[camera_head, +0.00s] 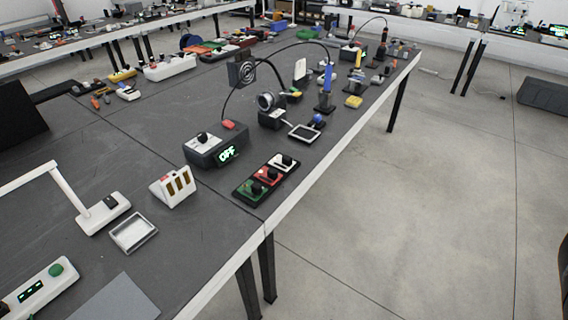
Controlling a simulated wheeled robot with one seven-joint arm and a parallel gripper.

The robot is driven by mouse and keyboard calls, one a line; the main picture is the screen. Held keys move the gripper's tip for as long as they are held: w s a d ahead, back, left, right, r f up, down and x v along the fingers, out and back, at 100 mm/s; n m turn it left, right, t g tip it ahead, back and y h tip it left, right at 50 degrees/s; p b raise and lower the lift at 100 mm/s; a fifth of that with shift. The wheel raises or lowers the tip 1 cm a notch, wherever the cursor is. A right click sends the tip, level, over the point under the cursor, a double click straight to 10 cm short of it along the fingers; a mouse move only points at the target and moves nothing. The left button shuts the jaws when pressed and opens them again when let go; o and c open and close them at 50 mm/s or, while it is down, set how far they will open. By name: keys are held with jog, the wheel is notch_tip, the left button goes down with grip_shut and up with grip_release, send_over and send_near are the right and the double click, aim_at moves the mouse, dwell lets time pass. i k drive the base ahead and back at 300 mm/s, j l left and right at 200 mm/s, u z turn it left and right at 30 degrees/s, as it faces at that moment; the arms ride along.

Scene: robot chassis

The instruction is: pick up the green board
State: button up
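A green board (251,191) with a dark knob lies at the near end of a black strip-shaped base (239,198), close to the table's front edge. Beside it on the same base are a red board (269,175) and a white board (285,162), each with a dark knob. My gripper is not in view.
A black box with a lit "OFF" display (216,150) stands just behind the strip. A white slotted block (174,187) and a small clear tray (133,233) are to the left. The grey tabletop (205,235) is bare left of the strip; open floor (400,200) lies right.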

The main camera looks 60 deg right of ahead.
aim_at(254, 191)
jog(key=i+j+z, duration=0.15)
jog(key=j, duration=0.2)
jog(key=i+j+z, duration=0.1)
jog(key=j, duration=0.2)
jog(key=i+j+z, duration=0.15)
jog(key=j, duration=0.25)
jog(key=i+j+z, duration=0.1)
jog(key=j, duration=0.25)
jog(key=i+j+z, duration=0.15)
jog(key=j, duration=0.25)
